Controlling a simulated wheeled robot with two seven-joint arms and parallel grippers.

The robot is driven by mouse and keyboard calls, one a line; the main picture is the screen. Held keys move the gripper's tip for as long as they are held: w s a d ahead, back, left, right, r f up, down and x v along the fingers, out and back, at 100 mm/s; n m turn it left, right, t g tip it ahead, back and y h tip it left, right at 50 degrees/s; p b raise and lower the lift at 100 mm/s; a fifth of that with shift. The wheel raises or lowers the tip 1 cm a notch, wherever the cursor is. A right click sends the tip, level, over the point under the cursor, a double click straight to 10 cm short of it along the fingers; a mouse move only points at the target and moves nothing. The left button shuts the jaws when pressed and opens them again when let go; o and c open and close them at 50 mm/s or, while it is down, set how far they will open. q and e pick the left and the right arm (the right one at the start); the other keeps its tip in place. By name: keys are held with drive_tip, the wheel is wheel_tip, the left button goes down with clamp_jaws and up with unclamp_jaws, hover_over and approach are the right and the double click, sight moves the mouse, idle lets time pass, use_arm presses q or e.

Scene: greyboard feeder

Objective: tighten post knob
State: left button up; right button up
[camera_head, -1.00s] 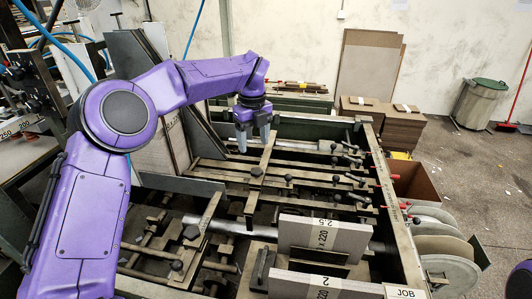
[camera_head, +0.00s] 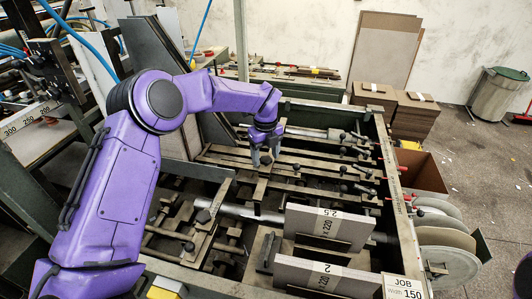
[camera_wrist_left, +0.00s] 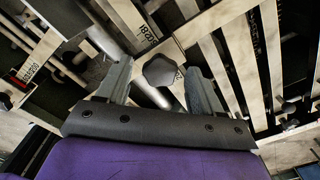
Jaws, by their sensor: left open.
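A dark lobed post knob (camera_wrist_left: 160,70) shows in the left wrist view, between and just beyond the fingertips of my left gripper (camera_wrist_left: 158,74). In the head view my left gripper (camera_head: 266,157) points down over the feeder's bars, with the small dark knob (camera_head: 266,161) between its fingers. The jaws are open, with a gap on both sides of the knob in the wrist view. I cannot tell how deep the fingers reach around it. My right gripper is not in view.
The feeder frame (camera_head: 395,190) surrounds bars with several other small knobs. Two greyboard stacks (camera_head: 330,225) stand at the front, near a sign reading JOB Width 150 (camera_head: 403,287). A tall dark plate (camera_head: 160,62) stands behind my left arm.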

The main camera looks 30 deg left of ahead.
use_arm(q)
drive_tip(key=c, duration=1.1)
drive_tip(key=shift+o, duration=0.2)
